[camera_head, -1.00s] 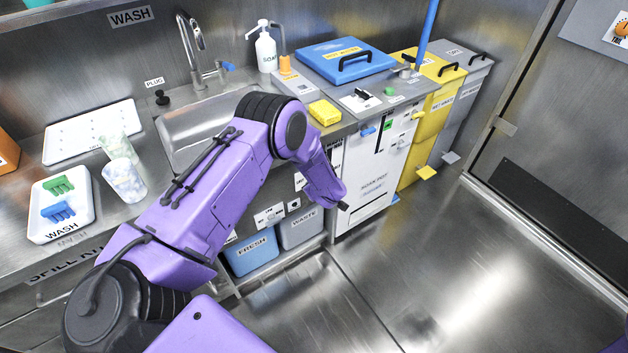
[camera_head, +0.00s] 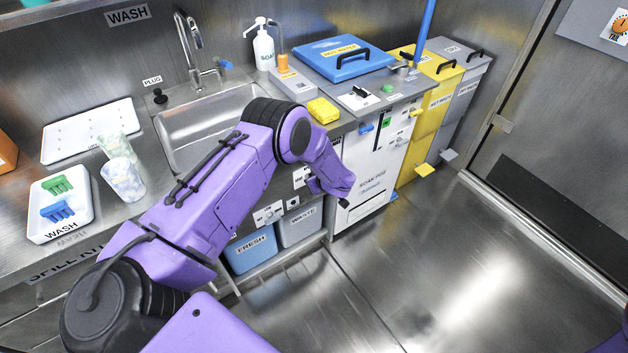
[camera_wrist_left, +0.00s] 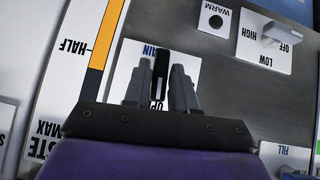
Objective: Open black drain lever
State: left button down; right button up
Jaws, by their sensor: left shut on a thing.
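The black drain lever (camera_wrist_left: 159,80) stands on a white plate (camera_wrist_left: 124,72) in the left wrist view. The plate's print is partly covered; "AIN" and "OP" show. My left gripper (camera_wrist_left: 162,72) has one finger on each side of the lever and is shut on it. In the head view my purple left arm reaches toward the cabinet front below the counter, and its wrist hides the fingers and the lever there. My right gripper is not in view.
Left of the plate is a gauge with an orange bar (camera_wrist_left: 104,42). To the right are a WARM indicator (camera_wrist_left: 216,21) and a HIGH/LOW/OFF knob (camera_wrist_left: 281,34). FRESH (camera_head: 250,252) and WASTE (camera_head: 299,227) bins sit below the counter. The floor at right is clear.

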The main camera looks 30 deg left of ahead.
pick_arm(q)
jog(key=c, duration=1.1)
grip_release()
jog(key=v, duration=1)
jog(key=shift+s+d+r, duration=0.1)
jog(key=shift+s+r, duration=0.05)
jog(key=shift+r, duration=0.05)
